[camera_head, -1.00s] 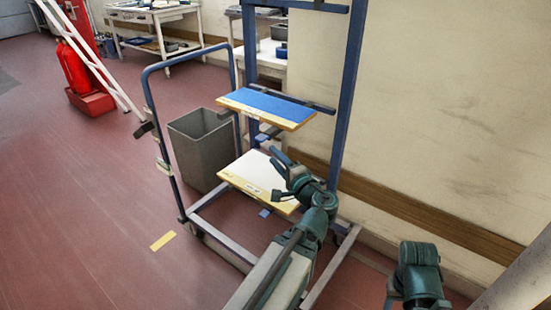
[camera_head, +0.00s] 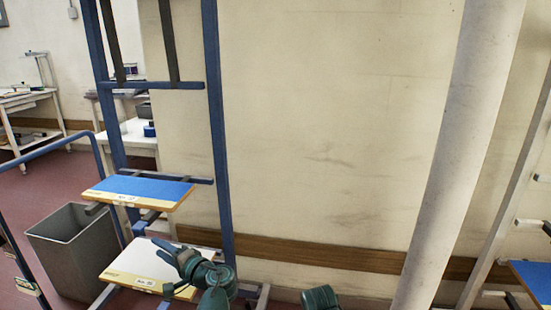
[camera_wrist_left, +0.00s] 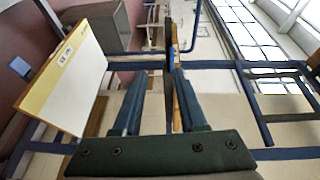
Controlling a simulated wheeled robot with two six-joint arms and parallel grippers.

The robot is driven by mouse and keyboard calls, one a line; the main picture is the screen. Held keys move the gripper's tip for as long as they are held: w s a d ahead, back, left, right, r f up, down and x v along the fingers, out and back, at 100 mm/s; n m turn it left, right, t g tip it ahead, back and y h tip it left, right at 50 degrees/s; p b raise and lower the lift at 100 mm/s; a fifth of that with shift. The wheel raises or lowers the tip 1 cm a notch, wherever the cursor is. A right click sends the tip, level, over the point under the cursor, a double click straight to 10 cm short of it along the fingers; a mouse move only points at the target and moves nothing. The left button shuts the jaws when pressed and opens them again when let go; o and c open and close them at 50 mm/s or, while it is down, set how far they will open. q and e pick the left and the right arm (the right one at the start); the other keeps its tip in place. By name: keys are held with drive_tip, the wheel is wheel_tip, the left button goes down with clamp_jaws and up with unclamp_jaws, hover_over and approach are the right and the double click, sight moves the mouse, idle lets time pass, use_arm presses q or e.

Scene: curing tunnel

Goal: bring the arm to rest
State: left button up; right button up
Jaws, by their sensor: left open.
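My left gripper (camera_head: 166,266) is in the lower part of the head view, in front of the white lower board of the rack. In the left wrist view its two dark fingers (camera_wrist_left: 158,95) stand apart with nothing between them. The white lower board (camera_head: 128,266) has a yellow edge with a label and also shows at the left of the wrist view (camera_wrist_left: 80,85). I cannot tell how far the fingers are from it. A teal joint (camera_head: 320,297) of my own shows at the bottom edge; my right gripper is not in view.
The blue rack (camera_head: 217,130) holds a blue-topped board (camera_head: 140,187) above the white one. A grey bin (camera_head: 75,250) stands left of it. A pale column (camera_head: 455,150) and another rack with a blue board (camera_head: 535,282) are at the right. A bare wall (camera_head: 320,130) lies between.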

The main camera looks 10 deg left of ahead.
use_arm(q)
drive_tip(key=s+d+f+g+h, duration=0.2)
drive_tip(key=s+d+f+h, duration=0.25)
drive_tip(key=d+f, duration=0.4)
drive_tip(key=s+d+f+n+g+h, duration=0.1)
drive_tip(key=s+d+f+g+h, duration=0.3)
drive_tip(key=d, duration=0.7)
drive_tip(key=s+d+f+g+h, duration=0.1)
drive_tip(key=s+d+f+h, duration=0.3)
drive_tip(key=d+f, duration=0.5)
wheel_tip(320, 180, up, 30)
drive_tip(key=d+h+p, duration=0.2)
drive_tip(key=p, duration=2.7)
drive_tip(key=shift+d+g, duration=0.4)
drive_tip(key=shift+f, duration=0.1)
